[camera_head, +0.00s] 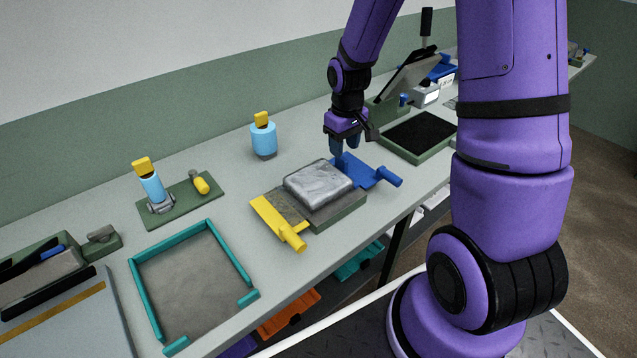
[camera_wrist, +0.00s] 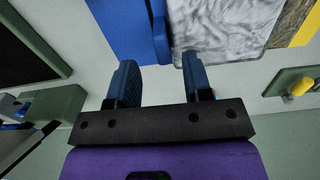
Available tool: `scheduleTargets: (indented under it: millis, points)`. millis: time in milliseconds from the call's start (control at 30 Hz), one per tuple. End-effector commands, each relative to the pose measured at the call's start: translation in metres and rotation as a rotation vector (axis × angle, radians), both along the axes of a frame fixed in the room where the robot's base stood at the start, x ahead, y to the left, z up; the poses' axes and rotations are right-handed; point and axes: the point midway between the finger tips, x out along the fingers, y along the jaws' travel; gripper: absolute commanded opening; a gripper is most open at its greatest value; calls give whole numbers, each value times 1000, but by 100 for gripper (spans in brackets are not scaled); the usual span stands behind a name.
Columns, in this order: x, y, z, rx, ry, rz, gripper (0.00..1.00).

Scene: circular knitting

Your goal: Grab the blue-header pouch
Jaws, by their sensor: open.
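A silvery, crinkled pouch-like block (camera_head: 319,182) lies on a grey-green plate (camera_head: 342,214) in the middle of the bench. A blue flat piece with a round handle (camera_head: 372,174) adjoins its right side, and a yellow one (camera_head: 272,220) its left. I cannot tell whether the blue piece is the pouch's header. My gripper (camera_head: 346,143) is above the back edge, near where silver and blue meet. In the wrist view my gripper (camera_wrist: 158,72) is open and empty, its fingers apart, with the silvery block (camera_wrist: 222,25) and blue piece (camera_wrist: 120,28) beyond the fingertips.
A blue bottle with a yellow cap (camera_head: 263,138) stands behind. Another capped bottle (camera_head: 151,185) is on a green stand at left. A teal-edged tray (camera_head: 192,280) lies front left. A black-padded green tray (camera_head: 420,137) is at right, with a tilted screen (camera_head: 408,75) behind it.

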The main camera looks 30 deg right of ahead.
Motion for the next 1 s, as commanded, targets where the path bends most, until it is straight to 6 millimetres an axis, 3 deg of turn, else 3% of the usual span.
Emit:
scheduleTargets:
  millis: [300, 633, 833, 1000]
  points:
    - [3, 2, -39, 0, 3, 0, 46]
    - [3, 2, -44, 0, 0, 0, 46]
    - [3, 2, -44, 0, 0, 0, 2]
    - [3, 2, -44, 0, 0, 0, 0]
